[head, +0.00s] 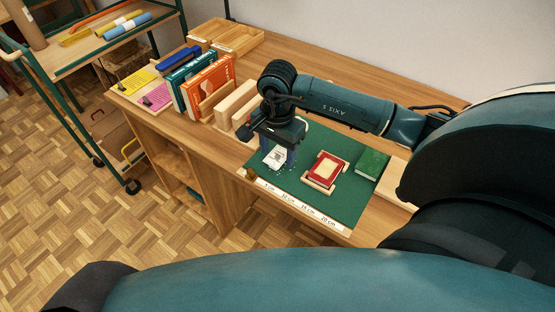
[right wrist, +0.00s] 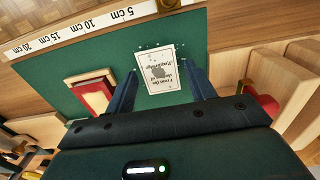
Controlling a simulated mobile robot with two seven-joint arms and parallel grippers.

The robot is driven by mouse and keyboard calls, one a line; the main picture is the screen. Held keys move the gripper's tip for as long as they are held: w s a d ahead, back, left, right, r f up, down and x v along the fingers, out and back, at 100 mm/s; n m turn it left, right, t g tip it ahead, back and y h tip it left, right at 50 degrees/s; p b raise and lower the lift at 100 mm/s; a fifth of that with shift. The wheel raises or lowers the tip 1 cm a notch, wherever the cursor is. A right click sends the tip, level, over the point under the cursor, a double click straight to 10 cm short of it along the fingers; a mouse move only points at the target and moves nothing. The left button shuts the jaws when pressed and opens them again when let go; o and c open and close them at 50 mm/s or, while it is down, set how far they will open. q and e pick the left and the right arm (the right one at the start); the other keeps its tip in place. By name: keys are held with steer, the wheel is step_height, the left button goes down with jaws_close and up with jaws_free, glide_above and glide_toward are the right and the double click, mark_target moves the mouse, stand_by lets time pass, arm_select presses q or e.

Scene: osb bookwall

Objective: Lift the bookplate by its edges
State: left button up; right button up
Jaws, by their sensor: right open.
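The bookplate (head: 274,159) is a small white card with dark print and a picture, lying on the green mat (head: 335,205). In the right wrist view the bookplate (right wrist: 157,76) lies between the two fingers of my right gripper (right wrist: 161,78). The gripper is open, with a gap between each finger and the card's side edges. In the head view my right gripper (head: 278,155) points down over the card and hides part of it. I cannot tell the exact height of the fingertips above the mat. My left gripper is not in view.
A red book (head: 326,170) in a wooden cradle and a green book (head: 372,164) lie right of the card. A centimetre ruler strip (head: 297,203) runs along the mat's front, with a small wooden knob (head: 251,174) at its end. Upright books (head: 207,86) and wooden blocks (head: 236,101) stand left.

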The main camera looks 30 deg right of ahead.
mark_target(278, 157)
steer(key=c, duration=0.6)
stand_by(0.3)
steer(key=shift+r, duration=0.1)
steer(key=shift+c, duration=0.2)
steer(key=shift+r+p, duration=0.95)
steer(key=shift+r, duration=0.35)
step_height(278, 157, up, 5)
steer(key=p, duration=0.3)
steer(key=shift+r, duration=0.15)
